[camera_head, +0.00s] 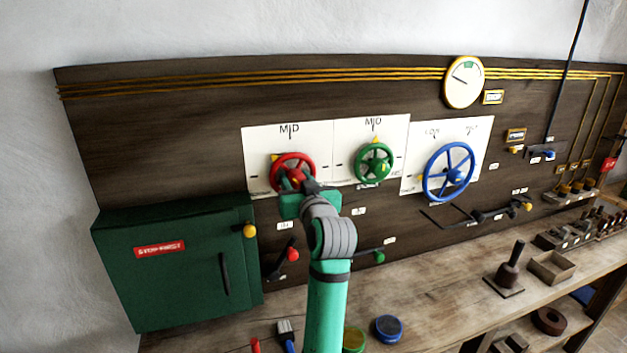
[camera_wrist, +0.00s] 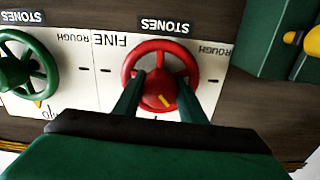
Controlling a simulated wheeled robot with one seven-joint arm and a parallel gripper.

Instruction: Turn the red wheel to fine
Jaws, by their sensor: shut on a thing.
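The red wheel (camera_head: 301,158) is mounted on a white plate on the dark board, with "MID" lettered above it. In the wrist view the red wheel (camera_wrist: 161,45) is upside down, with "FINE" to its left and "ROUGH" to its right. A yellow mark (camera_wrist: 166,100) shows near its hub; in the head view a yellow spot (camera_head: 275,157) shows at the rim's upper left. My gripper (camera_wrist: 160,98) is shut on the red wheel, its fingers either side of the hub area. The exact contact is partly hidden by my arm in the head view.
A green wheel (camera_head: 374,148) is right of the red one, and a larger blue wheel (camera_head: 466,160) farther right. A green cabinet (camera_head: 180,265) stands at lower left. A red-knobbed lever (camera_head: 292,254) is below. The workbench (camera_head: 430,300) holds pots and tools.

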